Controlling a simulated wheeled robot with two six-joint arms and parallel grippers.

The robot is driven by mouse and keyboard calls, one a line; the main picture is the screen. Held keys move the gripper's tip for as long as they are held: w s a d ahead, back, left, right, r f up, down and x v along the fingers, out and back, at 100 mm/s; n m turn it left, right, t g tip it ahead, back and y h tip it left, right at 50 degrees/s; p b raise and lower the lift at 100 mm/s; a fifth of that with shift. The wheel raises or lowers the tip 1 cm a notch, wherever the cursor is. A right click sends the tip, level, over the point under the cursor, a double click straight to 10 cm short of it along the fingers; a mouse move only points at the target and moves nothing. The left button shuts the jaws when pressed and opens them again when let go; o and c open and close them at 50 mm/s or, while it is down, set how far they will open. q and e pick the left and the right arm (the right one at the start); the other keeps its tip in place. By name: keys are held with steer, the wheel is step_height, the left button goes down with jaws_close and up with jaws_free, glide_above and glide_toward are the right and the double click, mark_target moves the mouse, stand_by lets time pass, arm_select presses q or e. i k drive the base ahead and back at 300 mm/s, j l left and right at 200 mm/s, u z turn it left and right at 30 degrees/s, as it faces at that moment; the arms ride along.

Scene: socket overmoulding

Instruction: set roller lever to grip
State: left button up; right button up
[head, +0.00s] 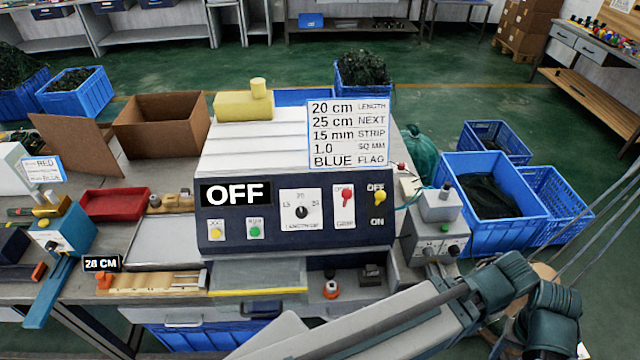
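The roller lever (347,195) is a small red lever on a white plate, on the dark front panel of the machine (270,240). Its red knob sits at the upper part of the plate. The label below it appears to read GRIP; the label above is too small to read. Beside it on the right is a yellow OFF/ON switch (380,197), with its knob near OFF. The display (235,194) reads OFF. Grey and teal links of my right arm cross the lower right, in front of the machine's lower right corner. No fingertips of either gripper show.
A round length dial (301,211) and two buttons share the panel. A sign (347,134) stands on top of the machine. A grey box with a knob (436,240) stands to the right. A red tray (114,204) and a cardboard box (160,125) lie left. Blue crates (484,205) stand right.

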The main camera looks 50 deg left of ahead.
mark_target(347, 194)
steer(key=k+u, duration=0.15)
steer(key=u, duration=1.1)
steer(key=j, duration=0.25)
